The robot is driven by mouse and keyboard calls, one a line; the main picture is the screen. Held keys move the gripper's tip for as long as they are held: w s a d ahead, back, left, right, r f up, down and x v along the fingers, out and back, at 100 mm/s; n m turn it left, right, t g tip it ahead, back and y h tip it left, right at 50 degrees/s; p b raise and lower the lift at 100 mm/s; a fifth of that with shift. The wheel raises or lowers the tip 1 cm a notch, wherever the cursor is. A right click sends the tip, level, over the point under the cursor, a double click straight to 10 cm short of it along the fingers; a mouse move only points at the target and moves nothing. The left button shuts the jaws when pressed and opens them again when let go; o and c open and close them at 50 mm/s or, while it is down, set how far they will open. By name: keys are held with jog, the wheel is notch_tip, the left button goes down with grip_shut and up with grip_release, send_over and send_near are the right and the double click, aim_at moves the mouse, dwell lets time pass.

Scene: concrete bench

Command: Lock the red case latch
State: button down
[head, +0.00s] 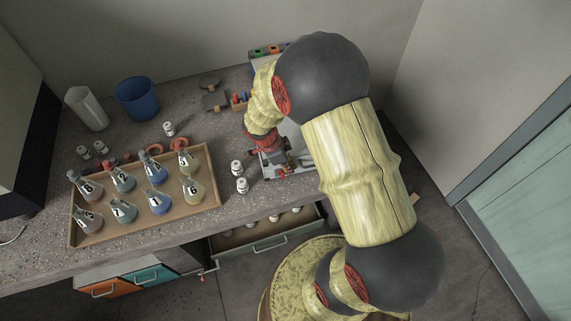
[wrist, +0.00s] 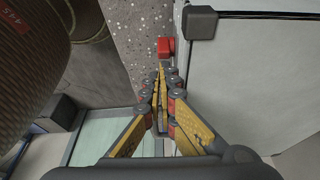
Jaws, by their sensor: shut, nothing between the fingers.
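The red latch (wrist: 166,46) shows in the wrist view as a small red block at the edge of a pale grey case (wrist: 245,85) with a dark corner piece (wrist: 200,22). My gripper (wrist: 160,68) is shut with nothing between its fingers. Its tips appear just below the latch in that view; I cannot tell whether they touch it. In the head view my gripper (head: 283,166) is low over the case (head: 307,162), whose far side is largely hidden by my arm. The latch's own position, locked or unlocked, is not clear.
A wooden tray (head: 150,236) of several labelled flasks stands left on the bench. Two small white-capped vials (head: 240,177) stand close left of my gripper. An open drawer (head: 262,240) juts out below the bench front. A blue cup (head: 137,98) stands at the back.

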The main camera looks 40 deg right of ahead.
aim_at(283, 174)
jog(key=shift+d+f, duration=0.2)
jog(key=shift+f, duration=0.35)
jog(key=shift+w+a+r+b, duration=0.15)
jog(key=shift+a+b, duration=0.35)
jog(key=shift+b, duration=0.7)
jog(key=shift+w+a+b, duration=0.1)
jog(key=shift+a+b, duration=0.2)
jog(key=shift+b, duration=0.2)
jog(key=shift+w+a+r+b, duration=0.15)
jog(key=shift+w+a+b, duration=0.15)
jog(key=shift+a+b, duration=0.6)
jog(key=shift+b, duration=0.3)
jog(key=shift+r, duration=0.1)
jog(key=shift+r+p, duration=0.35)
jog(key=shift+r, duration=0.35)
